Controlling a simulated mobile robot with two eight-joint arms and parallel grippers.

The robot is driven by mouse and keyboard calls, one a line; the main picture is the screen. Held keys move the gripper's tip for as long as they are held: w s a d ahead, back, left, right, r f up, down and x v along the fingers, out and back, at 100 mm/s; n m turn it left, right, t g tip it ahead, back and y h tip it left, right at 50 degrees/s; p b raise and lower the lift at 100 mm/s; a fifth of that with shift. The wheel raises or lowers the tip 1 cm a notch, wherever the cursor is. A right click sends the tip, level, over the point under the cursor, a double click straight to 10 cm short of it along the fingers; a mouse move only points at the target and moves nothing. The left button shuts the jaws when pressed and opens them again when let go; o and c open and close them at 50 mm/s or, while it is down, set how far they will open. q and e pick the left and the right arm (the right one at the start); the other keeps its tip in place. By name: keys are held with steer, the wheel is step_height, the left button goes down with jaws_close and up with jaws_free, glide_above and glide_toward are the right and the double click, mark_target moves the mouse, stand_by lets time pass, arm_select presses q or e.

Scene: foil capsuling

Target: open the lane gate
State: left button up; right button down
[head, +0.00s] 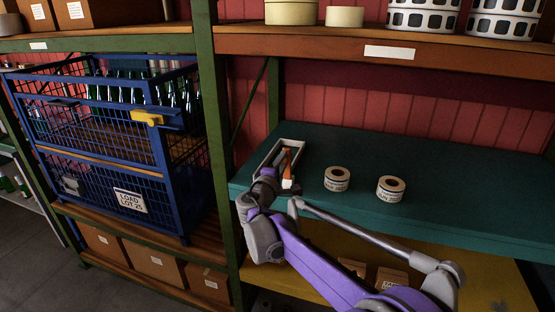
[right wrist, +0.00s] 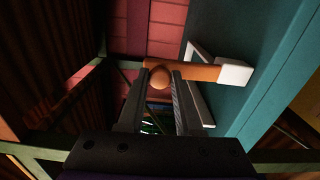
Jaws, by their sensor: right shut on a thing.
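A blue wire cage (head: 95,150) holding green bottles stands on the rack at the left. Its mesh front has a yellow latch-like piece (head: 147,118) at the upper right and a card reading LOAD LOT 25; I cannot tell which part is the lane gate. My right gripper (head: 278,172) is at the teal shelf's left end, well right of the cage. It is shut on an orange tool with a white end (head: 290,162), perhaps a mallet. In the right wrist view my fingers (right wrist: 159,80) close around its rounded orange part (right wrist: 160,77). My left gripper is out of view.
A pale open tray (head: 262,160) lies beside the held tool on the teal shelf (head: 440,170). Two labelled rolls (head: 338,179) (head: 390,188) stand to its right. A green rack post (head: 213,120) stands between the cage and my right gripper. A wooden shelf (head: 440,47) hangs above.

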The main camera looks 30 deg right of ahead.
steer(key=shift+s+d, duration=0.15)
stand_by(0.4)
steer(key=c, duration=0.6)
jaws_free()
steer(key=b+v, duration=0.1)
steer(key=v, duration=0.9)
steer(key=shift+s+a, duration=0.25)
steer(key=shift+s, duration=0.1)
